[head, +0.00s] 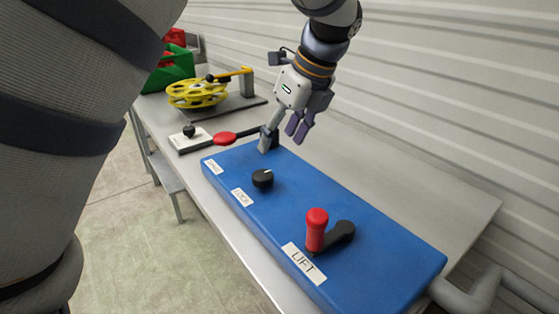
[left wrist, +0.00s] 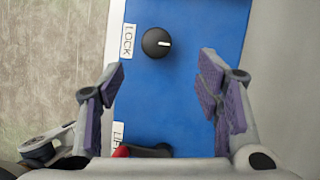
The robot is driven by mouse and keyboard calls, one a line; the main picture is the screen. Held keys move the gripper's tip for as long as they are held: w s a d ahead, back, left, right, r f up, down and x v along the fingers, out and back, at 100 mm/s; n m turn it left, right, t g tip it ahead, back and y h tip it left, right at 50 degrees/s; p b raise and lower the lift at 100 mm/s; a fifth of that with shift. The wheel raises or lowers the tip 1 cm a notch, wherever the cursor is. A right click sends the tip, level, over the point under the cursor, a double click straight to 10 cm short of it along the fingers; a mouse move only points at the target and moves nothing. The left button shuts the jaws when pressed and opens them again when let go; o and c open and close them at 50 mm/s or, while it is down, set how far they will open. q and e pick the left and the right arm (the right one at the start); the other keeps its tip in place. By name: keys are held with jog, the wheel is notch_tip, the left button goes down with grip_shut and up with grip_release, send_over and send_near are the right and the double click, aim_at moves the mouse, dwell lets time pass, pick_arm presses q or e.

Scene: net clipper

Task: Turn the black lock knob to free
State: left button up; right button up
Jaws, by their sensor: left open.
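The black lock knob (head: 263,178) stands on the blue panel (head: 300,190), beside a white LOCK label (head: 243,197). In the left wrist view the knob (left wrist: 157,42) shows its white pointer line facing right, away from the LOCK label (left wrist: 128,41). My left gripper (head: 284,134) is open and empty above the far part of the panel, apart from the knob. In the left wrist view its padded fingers (left wrist: 163,75) are spread wide, with the knob beyond and between them. My right gripper is not in view.
A red-handled black crank (head: 317,230) stands by the LIFT label (head: 303,263) on the panel's near right. A red disc (head: 224,138) on a dark lever, a yellow wheel (head: 197,93) and a green crate (head: 172,68) are farther left. A ribbed wall (head: 430,70) stands behind the table.

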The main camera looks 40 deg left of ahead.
aim_at(263, 174)
pick_arm(q)
jog(key=x, duration=1)
jog(key=shift+s+a+f, duration=0.1)
jog(key=shift+s+f, duration=0.15)
jog(key=shift+s, duration=0.05)
jog(key=c, duration=1.2)
